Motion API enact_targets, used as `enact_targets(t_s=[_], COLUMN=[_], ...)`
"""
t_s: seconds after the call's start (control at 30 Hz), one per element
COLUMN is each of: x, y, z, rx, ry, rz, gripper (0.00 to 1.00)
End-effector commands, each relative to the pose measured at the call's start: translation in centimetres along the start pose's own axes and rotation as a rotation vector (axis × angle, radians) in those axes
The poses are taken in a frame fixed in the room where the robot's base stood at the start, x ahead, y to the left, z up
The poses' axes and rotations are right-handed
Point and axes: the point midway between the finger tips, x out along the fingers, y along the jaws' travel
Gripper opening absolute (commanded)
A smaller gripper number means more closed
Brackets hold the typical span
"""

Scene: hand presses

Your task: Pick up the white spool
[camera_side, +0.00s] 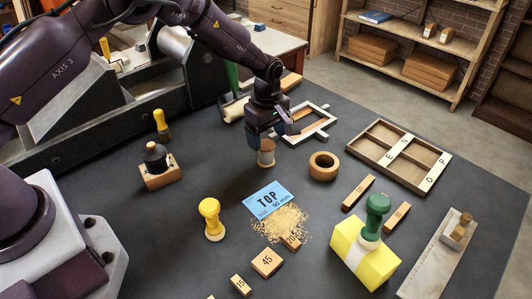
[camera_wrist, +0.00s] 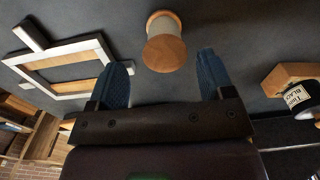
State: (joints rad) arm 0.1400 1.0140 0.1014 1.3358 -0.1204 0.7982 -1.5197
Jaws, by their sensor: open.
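The white spool (camera_side: 266,155) has a pale middle and wooden ends. In the side view it shows just below my gripper (camera_side: 268,137), with its upper part close to the fingers. In the wrist view the spool (camera_wrist: 164,42) lies ahead of my gripper (camera_wrist: 160,65), roughly centred between the two blue-padded fingertips and slightly beyond them. The fingers are apart with nothing between them, and I see no contact with the spool. I cannot tell exactly how far the fingertips are above it.
A wooden ring (camera_side: 323,167) stands to the right of the spool, and a white-edged frame (camera_side: 318,128) lies behind it. A blue card (camera_side: 268,200) and a yellow stamp (camera_side: 211,219) are in front. A dark-topped bottle in a wooden block (camera_side: 159,168) stands left. Dark table lies clear between.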

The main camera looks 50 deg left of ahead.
Motion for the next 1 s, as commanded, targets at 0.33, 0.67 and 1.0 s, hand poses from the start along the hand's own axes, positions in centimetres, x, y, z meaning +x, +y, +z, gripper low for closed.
enact_targets(t_s=[0.33,0.67,1.0], x=[4.5,5.2,5.1], y=[-0.6,-0.5,-0.5], z=[0.5,0.5,0.5], rx=[0.0,0.0,0.001], ry=[0.0,0.0,0.0], rz=[-0.001,0.001,0.001], gripper=[0.74,0.74,0.24])
